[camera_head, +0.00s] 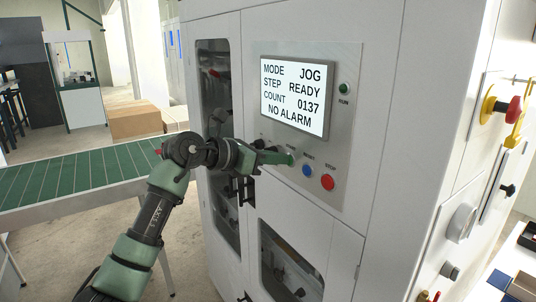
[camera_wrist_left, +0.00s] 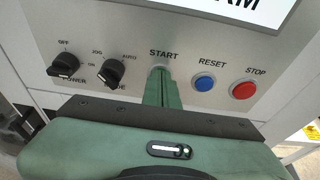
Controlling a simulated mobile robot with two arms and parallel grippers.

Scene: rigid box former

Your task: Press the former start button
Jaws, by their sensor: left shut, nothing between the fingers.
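The former's control panel (camera_head: 348,60) has a lit screen (camera_head: 294,95) reading MODE JOG, STEP READY, COUNT 0137, NO ALARM. My left gripper (camera_head: 289,158) is shut and empty, its fingertips at the panel below the screen. In the left wrist view the shut fingers (camera_wrist_left: 160,85) point at the spot just under the START label (camera_wrist_left: 163,54). The start button there is hidden or nearly hidden behind the fingertips. I cannot tell whether they touch it or press it. My right gripper is not in view.
Right of the fingers are the blue RESET button (camera_wrist_left: 204,82) and red STOP button (camera_wrist_left: 243,89). To the left are the black POWER knob (camera_wrist_left: 64,66) and MODE knob (camera_wrist_left: 114,72). A green conveyor (camera_head: 70,168) stands left of the machine.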

